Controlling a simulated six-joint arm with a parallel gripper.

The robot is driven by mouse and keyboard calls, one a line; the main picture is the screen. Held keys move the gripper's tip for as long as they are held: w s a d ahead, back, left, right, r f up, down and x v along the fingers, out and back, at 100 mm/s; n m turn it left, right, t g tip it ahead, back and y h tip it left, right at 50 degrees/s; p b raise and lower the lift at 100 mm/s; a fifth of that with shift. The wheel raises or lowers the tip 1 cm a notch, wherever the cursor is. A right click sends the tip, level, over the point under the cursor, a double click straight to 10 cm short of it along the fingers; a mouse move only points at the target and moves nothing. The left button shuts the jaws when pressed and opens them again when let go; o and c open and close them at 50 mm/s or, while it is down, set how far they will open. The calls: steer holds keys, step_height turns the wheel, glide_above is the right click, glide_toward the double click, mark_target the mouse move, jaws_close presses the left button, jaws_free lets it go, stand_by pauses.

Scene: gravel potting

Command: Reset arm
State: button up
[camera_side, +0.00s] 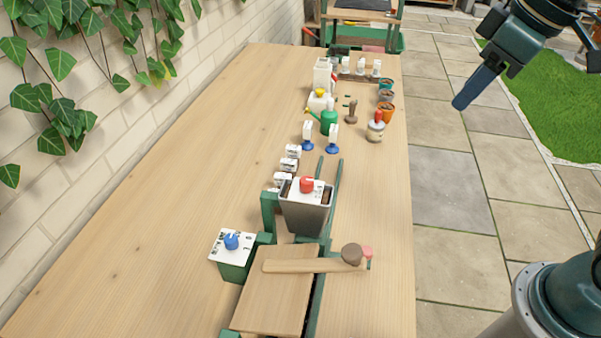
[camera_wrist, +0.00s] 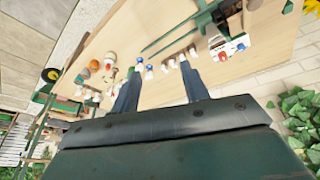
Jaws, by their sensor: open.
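My gripper (camera_side: 463,104) hangs at the upper right in the side view, out past the right edge of the bench and above the stone paving. In the wrist view my gripper (camera_wrist: 157,72) shows two dark fingers spread apart with nothing between them. The gripper is open, empty and clear of the wooden bench (camera_side: 190,170). The wrist view looks at the bench at a steep tilt.
On the bench stand a grey tapered bin (camera_side: 306,220) with a red knob, a green box (camera_side: 235,271) with a blue dial, a wooden lever (camera_side: 310,266), a green watering can (camera_side: 329,121) and orange pots (camera_side: 386,110). The bench's left side is clear.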

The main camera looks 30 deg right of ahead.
steer(key=s+d+f+m+t, duration=0.1)
steer(key=s+d+f+m, duration=0.2)
steer(key=s, duration=0.6)
steer(key=shift+s+d+f+m+h, duration=0.3)
steer(key=shift+s+d+f+m, duration=0.1)
steer(key=shift+d+f, duration=0.6)
steer(key=shift+w+d+r, duration=0.1)
steer(key=shift+r, duration=0.05)
